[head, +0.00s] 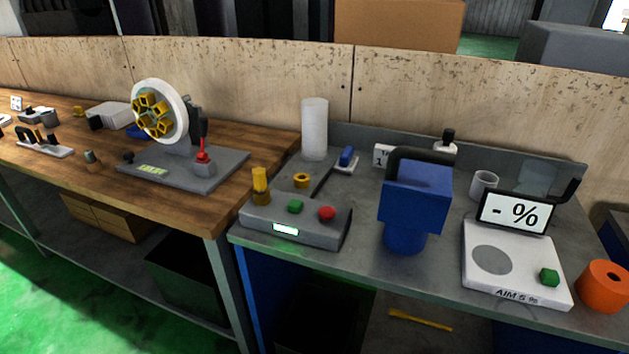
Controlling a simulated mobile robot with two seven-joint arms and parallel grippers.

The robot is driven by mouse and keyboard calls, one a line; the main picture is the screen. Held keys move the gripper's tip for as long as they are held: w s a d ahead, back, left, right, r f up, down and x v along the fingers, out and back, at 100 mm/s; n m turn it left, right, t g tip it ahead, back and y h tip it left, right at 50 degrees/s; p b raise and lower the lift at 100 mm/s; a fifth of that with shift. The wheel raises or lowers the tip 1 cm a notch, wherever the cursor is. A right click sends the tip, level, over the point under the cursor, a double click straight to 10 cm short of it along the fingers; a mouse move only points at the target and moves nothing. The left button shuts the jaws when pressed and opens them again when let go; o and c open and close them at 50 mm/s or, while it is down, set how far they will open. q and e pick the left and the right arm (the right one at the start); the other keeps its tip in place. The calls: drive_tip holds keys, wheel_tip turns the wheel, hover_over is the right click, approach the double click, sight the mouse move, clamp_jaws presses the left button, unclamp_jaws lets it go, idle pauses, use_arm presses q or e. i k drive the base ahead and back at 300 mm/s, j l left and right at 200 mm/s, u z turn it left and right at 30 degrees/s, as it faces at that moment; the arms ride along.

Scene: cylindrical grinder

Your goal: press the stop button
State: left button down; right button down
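A grey control box (300,233) sits at the front left of the grey bench in the head view. On its top are a red button (327,213) at the right and a green button (295,206) to its left. A small lit display (285,230) is on its front face. The red button is uncovered; I cannot read a label on it. Another red knob (203,157) stands on the grey base of the wheel device on the wooden table. Neither of my grippers is in view.
A blue block-shaped device (415,190) stands right of the control box. A yellow post (260,180) rises at the box's back left, and a white cylinder (314,130) stands behind. A white scale (515,270) and orange cylinder (604,287) are farther right.

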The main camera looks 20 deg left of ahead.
sight(328, 214)
drive_tip(key=i+j, duration=0.15)
drive_tip(key=j, duration=0.2)
drive_tip(key=i+j, duration=0.15)
drive_tip(key=j, duration=0.15)
drive_tip(key=i+j, duration=0.15)
drive_tip(key=j, duration=0.2)
drive_tip(key=i+j, duration=0.15)
drive_tip(key=j, duration=0.15)
drive_tip(key=i+j, duration=0.15)
drive_tip(key=j, duration=0.2)
